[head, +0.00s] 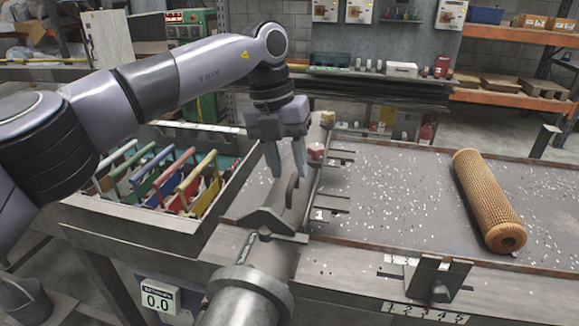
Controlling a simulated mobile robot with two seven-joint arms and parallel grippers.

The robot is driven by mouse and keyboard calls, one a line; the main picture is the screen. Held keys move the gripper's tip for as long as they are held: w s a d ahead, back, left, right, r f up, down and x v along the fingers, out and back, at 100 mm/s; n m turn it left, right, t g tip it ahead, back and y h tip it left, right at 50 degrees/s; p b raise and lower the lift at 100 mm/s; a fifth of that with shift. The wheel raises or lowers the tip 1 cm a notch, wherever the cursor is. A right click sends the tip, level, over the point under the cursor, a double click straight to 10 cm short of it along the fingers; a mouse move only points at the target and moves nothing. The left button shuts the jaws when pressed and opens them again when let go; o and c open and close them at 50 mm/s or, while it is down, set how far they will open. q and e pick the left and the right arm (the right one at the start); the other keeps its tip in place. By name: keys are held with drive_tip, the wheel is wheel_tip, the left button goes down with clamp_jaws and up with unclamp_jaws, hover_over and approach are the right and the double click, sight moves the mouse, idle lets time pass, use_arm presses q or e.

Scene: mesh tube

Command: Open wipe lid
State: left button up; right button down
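My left gripper (287,172) points down over a long grey pipe-like fixture (252,268) near the picture's middle. Its two fingers are spread apart with a gap between them. A dark curved handle (292,191) stands on the fixture just below the fingertips. I cannot tell whether a finger touches it. No part is clearly marked as a wipe lid, and I cannot tell if the handle belongs to one. My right gripper is out of view.
An orange mesh tube (488,200) lies on the grey, speckled table (390,205) at right. A crate (140,222) at left holds several colored-handled tools. A metal bracket (435,277) stands at the front edge. The middle of the table is mostly clear.

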use_arm(q)
drive_tip(key=shift+d+f, duration=0.15)
drive_tip(key=shift+f, duration=0.65)
clamp_jaws()
drive_tip(key=shift+r, duration=0.1)
